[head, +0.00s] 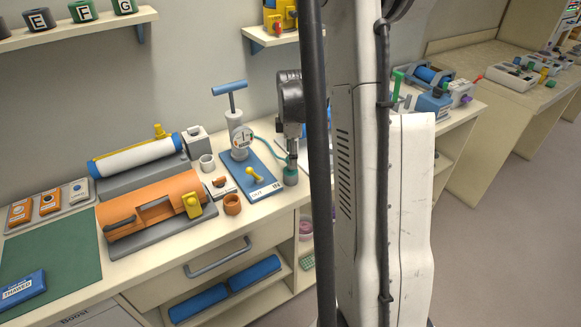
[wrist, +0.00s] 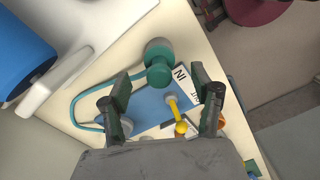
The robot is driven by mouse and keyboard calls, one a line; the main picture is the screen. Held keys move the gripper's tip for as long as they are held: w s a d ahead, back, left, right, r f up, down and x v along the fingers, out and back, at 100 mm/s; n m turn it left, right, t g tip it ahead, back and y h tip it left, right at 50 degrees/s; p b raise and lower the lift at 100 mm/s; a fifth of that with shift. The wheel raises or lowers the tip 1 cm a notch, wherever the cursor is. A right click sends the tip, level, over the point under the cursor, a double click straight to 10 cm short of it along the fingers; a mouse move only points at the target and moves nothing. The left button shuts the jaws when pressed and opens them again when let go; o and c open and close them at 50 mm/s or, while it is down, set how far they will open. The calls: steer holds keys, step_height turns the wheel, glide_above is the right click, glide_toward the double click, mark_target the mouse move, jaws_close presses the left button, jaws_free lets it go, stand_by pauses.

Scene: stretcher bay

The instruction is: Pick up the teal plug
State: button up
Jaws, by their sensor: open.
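The teal plug (wrist: 159,70) stands near the counter's front edge beside the blue pump board (wrist: 150,108), with a grey-green round base around or under it. In the head view the plug (head: 291,174) is low beneath my gripper (head: 292,157) and partly hidden. A teal hose (wrist: 82,98) curves from the plug side back towards the pump. In the wrist view my gripper (wrist: 162,92) is open, its two dark fingers apart with nothing held between them. The plug appears just beyond the fingertips, roughly centred between them; I cannot tell whether they touch it.
The board carries a hand pump (head: 236,120) with a gauge and a yellow lever (head: 254,173). An orange cup (head: 233,204) and an orange cylinder device (head: 150,205) stand to the left. A green mat (head: 50,260) lies at the far left.

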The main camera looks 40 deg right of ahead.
steer(key=shift+w+f+p, duration=0.15)
steer(key=shift+f+p, duration=0.35)
steer(key=shift+f, duration=2.05)
steer(key=c, duration=1.3)
steer(key=shift+o, duration=0.2)
steer(key=shift+r, duration=0.2)
